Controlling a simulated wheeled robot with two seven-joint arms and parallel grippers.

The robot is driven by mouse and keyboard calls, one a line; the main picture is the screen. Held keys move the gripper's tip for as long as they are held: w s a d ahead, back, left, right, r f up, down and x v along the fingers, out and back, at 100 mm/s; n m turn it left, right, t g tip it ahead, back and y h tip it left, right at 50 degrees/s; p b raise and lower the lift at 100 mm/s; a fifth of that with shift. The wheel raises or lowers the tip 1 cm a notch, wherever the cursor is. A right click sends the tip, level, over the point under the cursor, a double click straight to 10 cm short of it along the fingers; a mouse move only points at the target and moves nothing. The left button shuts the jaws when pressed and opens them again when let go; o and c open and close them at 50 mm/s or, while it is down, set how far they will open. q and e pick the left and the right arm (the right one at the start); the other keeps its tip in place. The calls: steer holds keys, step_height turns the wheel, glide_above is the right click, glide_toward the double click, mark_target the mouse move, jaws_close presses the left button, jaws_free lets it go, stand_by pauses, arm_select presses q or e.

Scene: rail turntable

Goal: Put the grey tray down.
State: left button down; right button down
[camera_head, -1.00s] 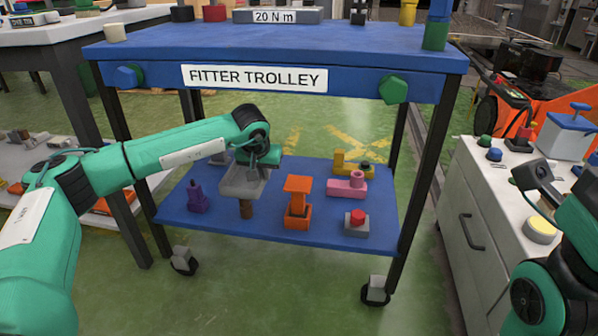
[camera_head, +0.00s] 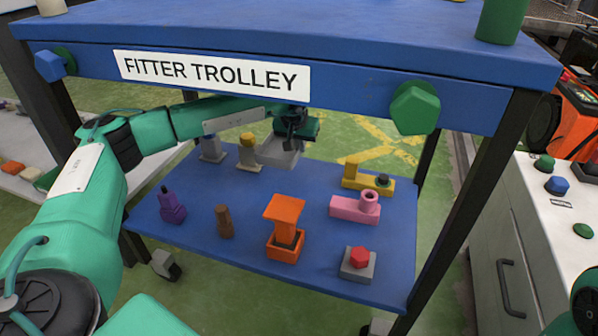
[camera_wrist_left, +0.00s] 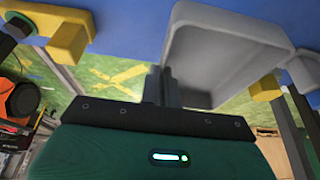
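The grey tray (camera_head: 278,152) is at the back middle of the trolley's blue lower shelf (camera_head: 240,185). In the left wrist view the tray (camera_wrist_left: 225,55) fills the upper right, its hollow showing. My left gripper (camera_head: 294,138) reaches in under the trolley top. Its fingers, also in the left wrist view (camera_wrist_left: 163,88), are shut on the tray's wall. My right gripper is out of view.
Close to the tray's left stands a grey piece with a yellow knob (camera_head: 247,150). A yellow part (camera_head: 366,178) and a pink part (camera_head: 355,207) lie to the right. An orange part (camera_head: 285,225) stands in front. The blue trolley top (camera_head: 300,35) overhangs.

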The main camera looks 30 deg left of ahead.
arm_select(q)
step_height(320, 180, down, 9)
steer(key=b, duration=0.5)
steer(key=shift+r, duration=0.1)
steer(key=c, duration=2.1)
jaws_free()
steer(key=o, duration=0.5)
steer(key=shift+c, duration=0.2)
